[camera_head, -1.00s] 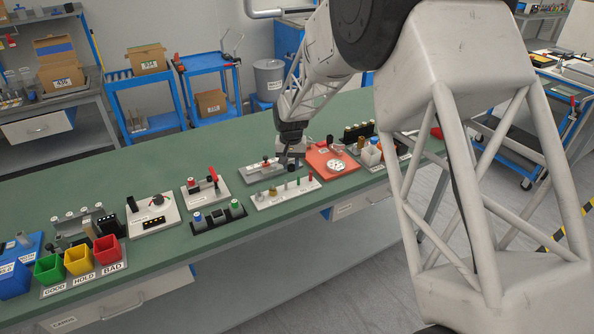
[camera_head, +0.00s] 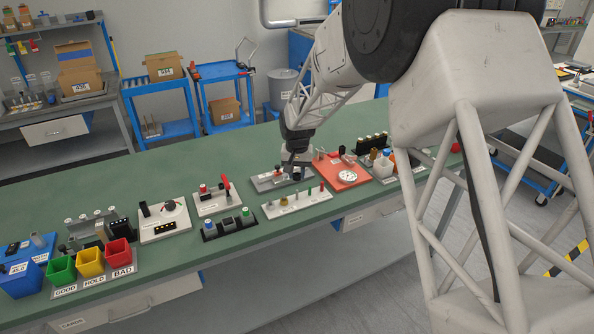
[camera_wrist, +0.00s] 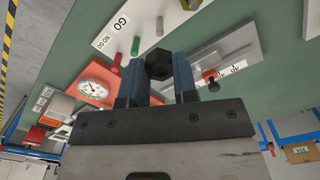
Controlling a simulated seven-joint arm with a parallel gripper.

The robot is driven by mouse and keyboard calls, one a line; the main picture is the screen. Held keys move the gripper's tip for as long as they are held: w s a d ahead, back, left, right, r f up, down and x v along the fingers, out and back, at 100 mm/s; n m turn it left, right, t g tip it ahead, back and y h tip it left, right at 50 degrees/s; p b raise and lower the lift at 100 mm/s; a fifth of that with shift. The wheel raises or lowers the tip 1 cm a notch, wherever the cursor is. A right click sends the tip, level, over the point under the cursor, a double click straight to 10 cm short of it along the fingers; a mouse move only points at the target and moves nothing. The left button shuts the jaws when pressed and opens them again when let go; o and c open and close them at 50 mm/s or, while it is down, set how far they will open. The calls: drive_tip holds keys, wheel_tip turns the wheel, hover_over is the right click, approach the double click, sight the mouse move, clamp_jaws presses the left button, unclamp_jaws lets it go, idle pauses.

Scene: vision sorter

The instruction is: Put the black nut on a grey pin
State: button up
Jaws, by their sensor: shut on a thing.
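My gripper (camera_wrist: 158,78) is shut on the black nut (camera_wrist: 158,63), which sits between the blue fingertips in the wrist view. In the head view my gripper (camera_head: 297,172) is low over the green bench, just behind the white pin board (camera_head: 299,205); the nut is small and dark there. The white board also shows in the wrist view, with its GO / NO GO label (camera_wrist: 112,32), a red pin (camera_wrist: 117,61), a green pin (camera_wrist: 135,45) and a grey pin (camera_wrist: 159,24). The nut is apart from these pins.
A grey plate (camera_head: 264,182) with a red-topped peg (camera_head: 277,172) lies beside my gripper. A red plate with a white dial (camera_head: 347,176) is to the right. A black holder (camera_head: 228,227) and coloured bins (camera_head: 91,262) stand left. The bench behind is clear.

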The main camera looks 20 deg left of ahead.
drive_tip(key=shift+f, duration=2.15)
drive_tip(key=shift+f, duration=1.25)
idle(2.1)
idle(0.8)
drive_tip(key=o, duration=1.4)
drive_tip(key=shift+c, duration=0.2)
drive_tip(key=shift+r, duration=0.15)
